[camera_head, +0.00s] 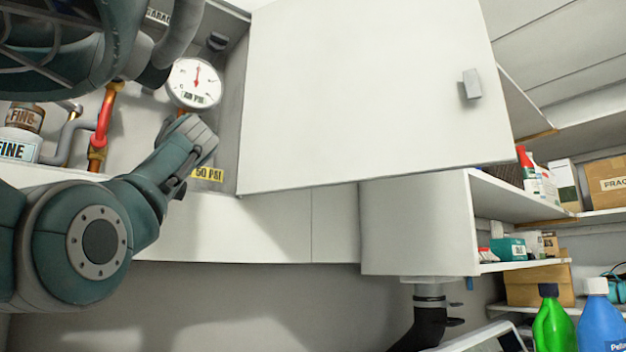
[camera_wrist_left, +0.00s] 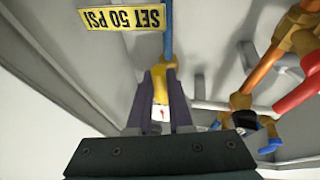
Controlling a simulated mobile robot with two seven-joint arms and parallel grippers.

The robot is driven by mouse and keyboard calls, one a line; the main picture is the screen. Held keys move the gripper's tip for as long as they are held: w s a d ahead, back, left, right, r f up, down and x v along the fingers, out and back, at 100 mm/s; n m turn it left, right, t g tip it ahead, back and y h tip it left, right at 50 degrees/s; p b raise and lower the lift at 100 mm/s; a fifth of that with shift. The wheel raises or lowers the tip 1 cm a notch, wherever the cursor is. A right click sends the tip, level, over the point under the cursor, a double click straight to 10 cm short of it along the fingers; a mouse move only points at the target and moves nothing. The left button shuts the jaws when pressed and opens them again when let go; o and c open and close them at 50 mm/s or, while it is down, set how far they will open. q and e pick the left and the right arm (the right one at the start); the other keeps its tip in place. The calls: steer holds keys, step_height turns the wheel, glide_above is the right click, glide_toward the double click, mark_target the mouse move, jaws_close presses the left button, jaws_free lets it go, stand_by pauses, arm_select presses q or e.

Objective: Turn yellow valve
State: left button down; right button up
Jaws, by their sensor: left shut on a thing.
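The yellow valve (camera_wrist_left: 158,71) shows in the left wrist view between the fingertips of my left gripper (camera_wrist_left: 160,88), which is shut on it. A blue pipe runs up from the valve in that view. In the head view my left gripper (camera_head: 184,128) reaches into the open cabinet just below the round white pressure gauge (camera_head: 194,82); the wrist hides the valve there. The gauge has a red needle pointing about straight up. My right gripper is not in view.
The white cabinet door (camera_head: 370,95) stands open to the right of the gauge. Red and orange pipes (camera_head: 103,125) and a container marked FINE (camera_head: 18,147) are at the left. Shelves with boxes and bottles (camera_head: 556,325) stand at the right.

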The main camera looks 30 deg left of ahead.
arm_select(q)
steer(key=shift+f, duration=0.1)
steer(key=c, duration=0.8)
jaws_free()
steer(key=shift+c, duration=0.2)
steer(key=b+v, duration=0.5)
steer(key=v, duration=0.4)
steer(key=shift+s+d, duration=0.2)
steer(key=shift+d, duration=0.15)
